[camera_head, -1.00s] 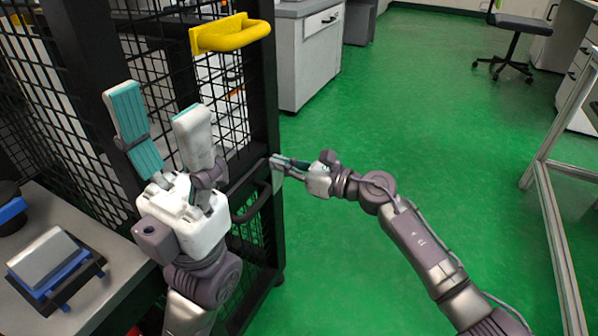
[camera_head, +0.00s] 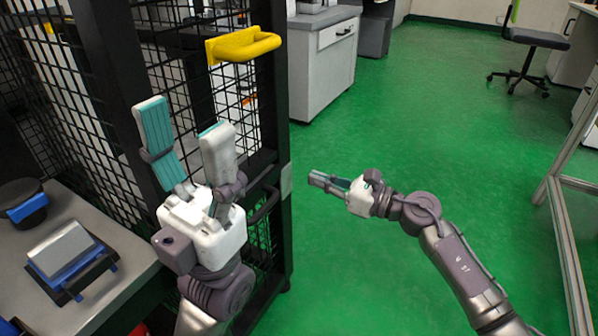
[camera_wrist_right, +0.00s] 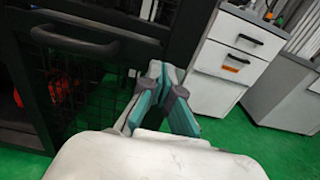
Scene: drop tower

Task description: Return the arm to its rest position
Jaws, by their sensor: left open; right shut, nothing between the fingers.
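My right arm reaches in from the lower right of the head view. Its gripper (camera_head: 318,180) is shut and empty, over green floor just right of the black cage door frame and apart from it. In the right wrist view its fingertips (camera_wrist_right: 158,68) meet in front of the cage door and its dark handle (camera_wrist_right: 75,40). My left gripper (camera_head: 186,120) is open and empty, its two fingers pointing up in front of the cage mesh at the left.
The black mesh cage (camera_head: 270,100) has a yellow handle (camera_head: 243,45). A grey bench (camera_head: 105,235) with a block on a black and blue holder (camera_head: 68,260) is at left. A metal frame (camera_head: 565,230) stands at right. Green floor (camera_head: 430,120) is open between.

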